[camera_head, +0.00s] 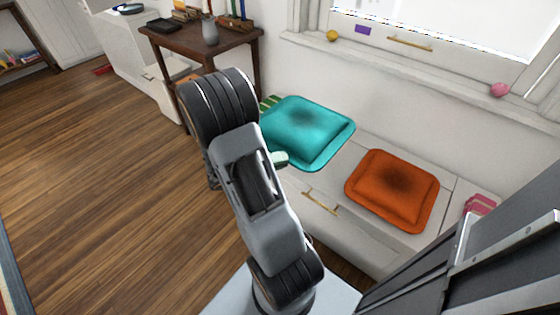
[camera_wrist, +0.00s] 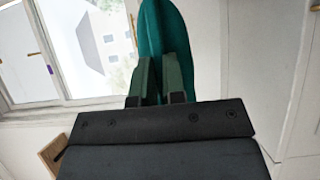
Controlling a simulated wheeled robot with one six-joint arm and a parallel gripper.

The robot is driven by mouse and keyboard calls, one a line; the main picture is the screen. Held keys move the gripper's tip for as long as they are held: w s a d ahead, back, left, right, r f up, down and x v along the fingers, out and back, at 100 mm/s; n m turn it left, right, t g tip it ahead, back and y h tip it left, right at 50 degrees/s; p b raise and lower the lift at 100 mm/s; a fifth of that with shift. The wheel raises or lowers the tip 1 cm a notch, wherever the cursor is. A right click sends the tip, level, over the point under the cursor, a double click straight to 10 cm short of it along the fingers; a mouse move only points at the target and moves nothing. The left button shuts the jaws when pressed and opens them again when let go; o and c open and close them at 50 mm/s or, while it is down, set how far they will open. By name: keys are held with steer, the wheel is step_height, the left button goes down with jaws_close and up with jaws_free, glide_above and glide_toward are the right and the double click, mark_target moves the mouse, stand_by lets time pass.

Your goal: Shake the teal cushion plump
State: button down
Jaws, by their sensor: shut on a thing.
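The teal cushion (camera_head: 312,128) is right of my arm in the head view, over the left part of the white window bench. In the wrist view the cushion (camera_wrist: 166,28) stands on edge between the fingertips of my gripper (camera_wrist: 162,78). The green fingers are shut on its near edge. In the head view my gripper (camera_head: 278,159) shows only in part, at the cushion's lower left edge; my arm hides the rest. I cannot tell how far the cushion is above the bench.
An orange cushion (camera_head: 393,188) lies on the white bench (camera_head: 335,180), with a folded pink thing (camera_head: 480,205) to its right. A dark wooden side table (camera_head: 190,48) holds a grey vase (camera_head: 209,31). Small balls rest on the window sill (camera_head: 415,70).

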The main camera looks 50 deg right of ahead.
step_height(320, 180, up, 7)
steer(key=p, duration=0.6)
step_height(320, 180, down, 7)
steer(key=b, duration=0.9)
stand_by(1.1)
